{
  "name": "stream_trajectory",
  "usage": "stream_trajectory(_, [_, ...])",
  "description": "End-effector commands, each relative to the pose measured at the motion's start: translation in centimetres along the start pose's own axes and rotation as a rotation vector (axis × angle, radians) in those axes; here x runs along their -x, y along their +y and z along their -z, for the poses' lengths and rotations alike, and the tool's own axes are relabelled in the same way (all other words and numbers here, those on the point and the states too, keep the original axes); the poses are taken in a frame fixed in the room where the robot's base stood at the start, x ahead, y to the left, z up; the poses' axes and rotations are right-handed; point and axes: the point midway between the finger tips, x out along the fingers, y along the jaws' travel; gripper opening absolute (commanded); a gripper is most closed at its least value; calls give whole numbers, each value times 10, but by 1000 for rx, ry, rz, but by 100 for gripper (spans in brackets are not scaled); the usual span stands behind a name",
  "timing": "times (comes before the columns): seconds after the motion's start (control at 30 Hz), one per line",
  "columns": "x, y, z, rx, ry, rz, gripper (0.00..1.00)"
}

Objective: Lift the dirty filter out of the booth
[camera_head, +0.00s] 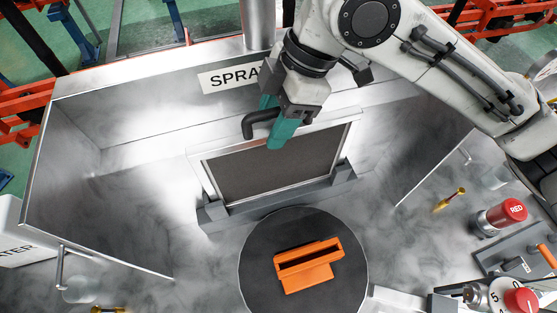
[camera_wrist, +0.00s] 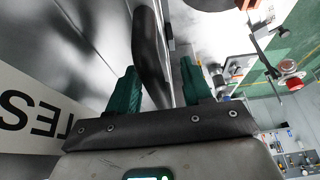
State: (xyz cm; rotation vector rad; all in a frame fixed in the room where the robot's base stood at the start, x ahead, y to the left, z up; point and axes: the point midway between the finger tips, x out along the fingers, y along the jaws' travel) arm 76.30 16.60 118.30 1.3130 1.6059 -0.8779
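The dirty filter (camera_head: 270,168) is a dark brown-grey panel in a pale metal frame. It stands in a grey slotted holder at the back of the metal booth (camera_head: 80,200). A black bent handle (camera_head: 259,121) rises at its top edge. My gripper (camera_head: 274,122) has teal fingers and is at this handle. In the wrist view the handle (camera_wrist: 150,55) passes between the two spread fingers (camera_wrist: 160,80), nearer the left one. A gap shows between handle and right finger. Part of the handle is hidden behind the fingers in the head view.
A dark round turntable (camera_head: 260,270) with an orange part (camera_head: 308,264) is in front of the filter. Booth side walls stand left and right. A red-capped container (camera_head: 505,213) and a control panel with a red button (camera_head: 521,300) are at the right.

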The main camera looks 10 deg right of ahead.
Motion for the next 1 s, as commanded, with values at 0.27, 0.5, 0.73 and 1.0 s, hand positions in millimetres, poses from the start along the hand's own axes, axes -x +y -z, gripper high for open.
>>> stream_trajectory(0.27, [0,0,0,0,0,0,22])
stream_trajectory(0.5, [0,0,0,0,0,0,0])
stream_trajectory(0.73, [0,0,0,0,0,0,0])
stream_trajectory(1.0, [0,0,0,0,0,0,0])
